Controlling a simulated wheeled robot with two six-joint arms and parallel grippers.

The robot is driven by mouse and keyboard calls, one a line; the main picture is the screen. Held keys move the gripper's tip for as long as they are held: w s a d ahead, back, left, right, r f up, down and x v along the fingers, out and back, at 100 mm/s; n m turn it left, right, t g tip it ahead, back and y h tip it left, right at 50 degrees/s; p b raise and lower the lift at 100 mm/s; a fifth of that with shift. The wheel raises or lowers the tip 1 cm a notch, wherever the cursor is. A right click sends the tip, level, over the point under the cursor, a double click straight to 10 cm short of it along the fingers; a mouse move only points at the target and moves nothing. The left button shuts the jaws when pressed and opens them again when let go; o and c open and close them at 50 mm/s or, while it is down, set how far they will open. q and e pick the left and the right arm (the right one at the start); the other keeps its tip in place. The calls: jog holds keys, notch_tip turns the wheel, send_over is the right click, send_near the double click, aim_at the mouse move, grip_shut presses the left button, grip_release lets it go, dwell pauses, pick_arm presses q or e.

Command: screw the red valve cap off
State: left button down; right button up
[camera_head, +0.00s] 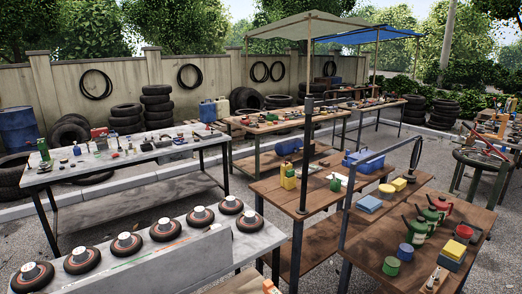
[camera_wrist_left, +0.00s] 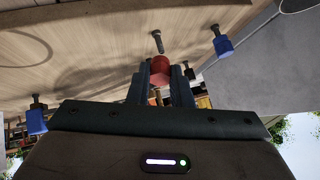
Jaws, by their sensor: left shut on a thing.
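The red valve cap (camera_wrist_left: 160,66) shows in the left wrist view, between the two dark fingers of my left gripper (camera_wrist_left: 161,76). The fingers are shut on the cap from both sides and hide part of it. Bare dark stems stand close by, one just beyond the cap (camera_wrist_left: 157,41). I cannot tell whether the cap is still on a stem. In the head view I make out neither gripper nor the red cap. My right gripper is in neither view.
In the wrist view a blue cap (camera_wrist_left: 223,45) sits to the right and another blue cap (camera_wrist_left: 37,121) to the left, both on dark stems by a pale wooden surface (camera_wrist_left: 100,45). The head view shows a grey bench (camera_head: 190,250) with several small wheels and wooden tables (camera_head: 275,192) with tools.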

pick_arm(q)
jog(key=shift+s+a+r+p, duration=0.1)
jog(key=shift+s+r+p, duration=0.3)
jog(key=shift+r+p, duration=0.3)
jog(key=shift+s+r+p, duration=0.35)
jog(key=shift+r+p, duration=0.2)
jog(key=shift+r, duration=0.1)
notch_tip(320, 180, up, 5)
jog(key=p, duration=0.4)
